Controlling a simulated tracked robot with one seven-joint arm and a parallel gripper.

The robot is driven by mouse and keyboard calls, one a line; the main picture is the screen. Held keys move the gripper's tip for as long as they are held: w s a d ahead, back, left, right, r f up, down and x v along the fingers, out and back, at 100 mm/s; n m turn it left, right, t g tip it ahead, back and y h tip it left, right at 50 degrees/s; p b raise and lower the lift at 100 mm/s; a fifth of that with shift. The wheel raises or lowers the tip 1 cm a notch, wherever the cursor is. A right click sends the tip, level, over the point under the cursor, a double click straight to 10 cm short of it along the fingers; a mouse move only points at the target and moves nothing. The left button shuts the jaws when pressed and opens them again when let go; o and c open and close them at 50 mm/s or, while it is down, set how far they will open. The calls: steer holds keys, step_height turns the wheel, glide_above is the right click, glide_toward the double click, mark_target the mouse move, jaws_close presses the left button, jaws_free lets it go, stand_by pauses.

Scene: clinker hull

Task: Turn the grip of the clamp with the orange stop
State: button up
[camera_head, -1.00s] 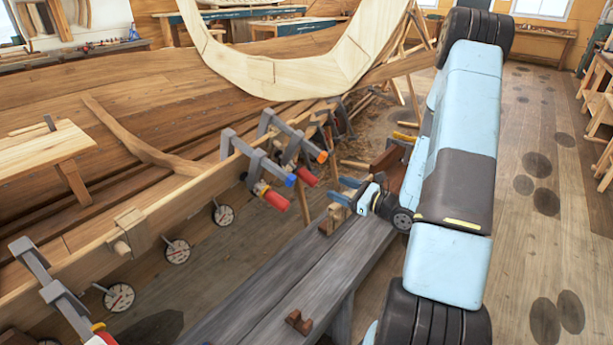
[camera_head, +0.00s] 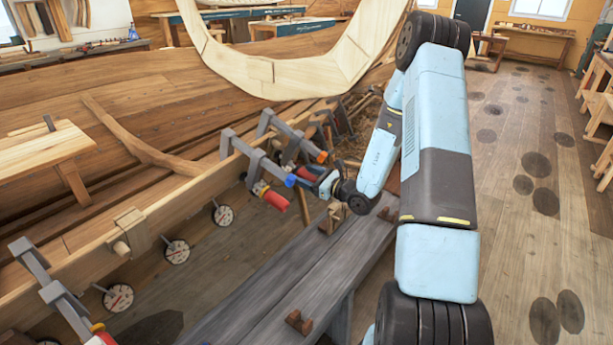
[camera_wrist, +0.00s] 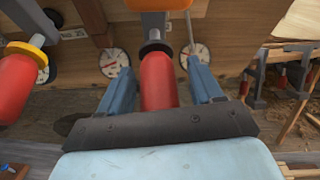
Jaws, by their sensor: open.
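The clamp with the orange stop (camera_head: 322,157) is fixed on the hull's upper plank edge, its grey bar (camera_head: 285,128) running toward me. In the wrist view the orange stop (camera_wrist: 158,4) is at the top edge, and the clamp's red grip (camera_wrist: 158,84) hangs below it. My gripper (camera_head: 314,175) is at this grip. In the wrist view its two blue fingers (camera_wrist: 158,72) stand open, one on each side of the grip. Gaps show beside the grip, so the fingers look apart from it. In the head view my gripper mostly hides the grip.
Close to the left is a clamp with a blue stop (camera_head: 289,181), a yellow collar and a red grip (camera_head: 275,199); its grip also shows in the wrist view (camera_wrist: 14,88). Round dials (camera_head: 176,251) hang along the plank. A grey bench (camera_head: 290,285) stands below my arm.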

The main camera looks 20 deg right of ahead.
steer(key=shift+w+a, duration=0.25)
steer(key=shift+w, duration=0.05)
steer(key=shift+d, duration=0.1)
steer(key=c, duration=1)
steer(key=shift+o, duration=0.2)
